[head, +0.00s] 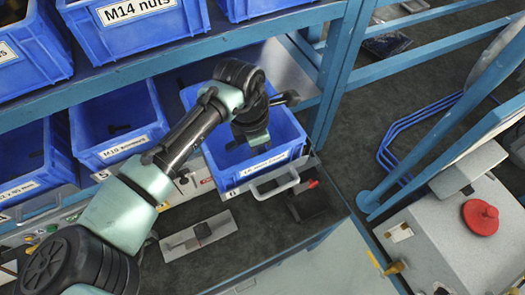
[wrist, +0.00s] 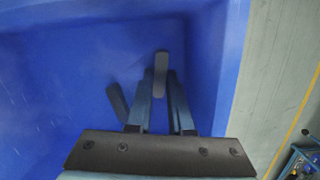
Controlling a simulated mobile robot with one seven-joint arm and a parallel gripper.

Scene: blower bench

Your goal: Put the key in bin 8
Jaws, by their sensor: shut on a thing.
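My gripper (wrist: 160,92) is inside a blue bin (wrist: 60,60) and is shut on a small grey bar with rounded ends, which looks like the key (wrist: 160,72). A second, darker bar (wrist: 118,102) lies in the bin to the left of the fingers. In the head view my gripper (head: 252,138) reaches down into the same blue bin (head: 282,148), whose front label is too small to read. A "6" shows on the shelf edge by it. I cannot make out a number 8 on any bin.
To the left on the same shelf stands the M10 bin (head: 123,152), by a "5". The M14 nuts bin (head: 130,38) is on the shelf above. A blue post (head: 340,75) stands right of the bin. A grey machine with a red knob (head: 481,216) is at right.

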